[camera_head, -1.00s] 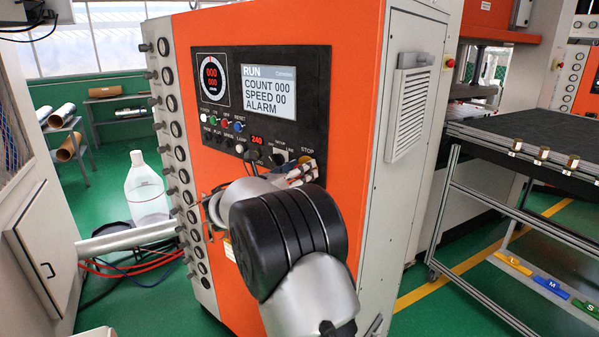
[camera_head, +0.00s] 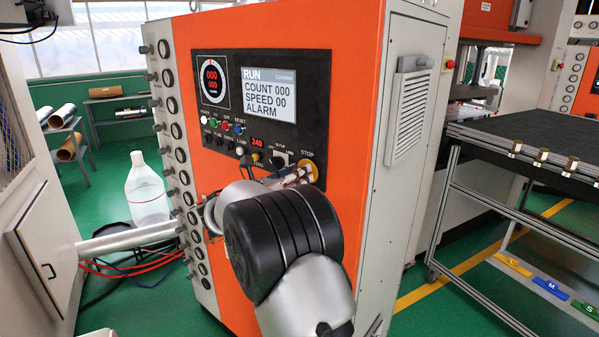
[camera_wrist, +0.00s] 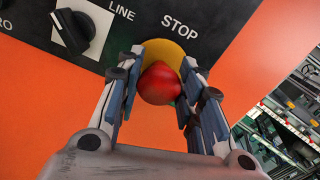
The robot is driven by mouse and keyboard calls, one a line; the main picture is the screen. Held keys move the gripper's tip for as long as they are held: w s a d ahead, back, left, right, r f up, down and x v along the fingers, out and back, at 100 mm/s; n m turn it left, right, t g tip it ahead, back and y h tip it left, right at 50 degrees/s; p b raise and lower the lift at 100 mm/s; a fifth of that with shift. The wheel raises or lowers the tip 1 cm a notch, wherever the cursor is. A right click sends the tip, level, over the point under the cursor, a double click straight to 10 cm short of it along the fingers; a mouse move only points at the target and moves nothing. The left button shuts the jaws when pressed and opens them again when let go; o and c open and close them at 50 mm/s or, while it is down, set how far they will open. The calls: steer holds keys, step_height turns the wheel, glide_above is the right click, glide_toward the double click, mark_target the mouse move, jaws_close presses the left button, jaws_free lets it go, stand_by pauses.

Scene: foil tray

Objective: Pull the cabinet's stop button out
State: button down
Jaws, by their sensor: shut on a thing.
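The red stop button (camera_wrist: 160,83) sits on a yellow disc (camera_wrist: 164,52) under the word STOP in the wrist view. My gripper (camera_wrist: 158,88) has one finger on each side of the button and is shut on it. In the head view my gripper (camera_head: 300,176) is at the lower right of the cabinet's black panel (camera_head: 262,105), partly behind my own arm. The yellow disc (camera_head: 309,166) shows beside the fingers there, while the button is hidden. The orange cabinet (camera_head: 345,110) has a lit screen (camera_head: 269,94) reading RUN, COUNT 000, SPEED 00 and ALARM.
A black selector knob (camera_wrist: 73,30) is left of the button, near the word LINE. Small coloured buttons (camera_head: 225,125) line the panel. A cart (camera_head: 520,150) stands to the right, and a clear bottle (camera_head: 146,190) stands on the floor to the left.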

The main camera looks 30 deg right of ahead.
steer(key=c, duration=1.1)
jaws_free()
steer(key=shift+a, duration=0.1)
steer(key=shift+s+a, duration=0.1)
steer(key=shift+a, duration=0.05)
steer(key=v, duration=1.1)
steer(key=shift+s+a, duration=0.2)
steer(key=shift+a, duration=0.1)
steer(key=shift+s, duration=0.1)
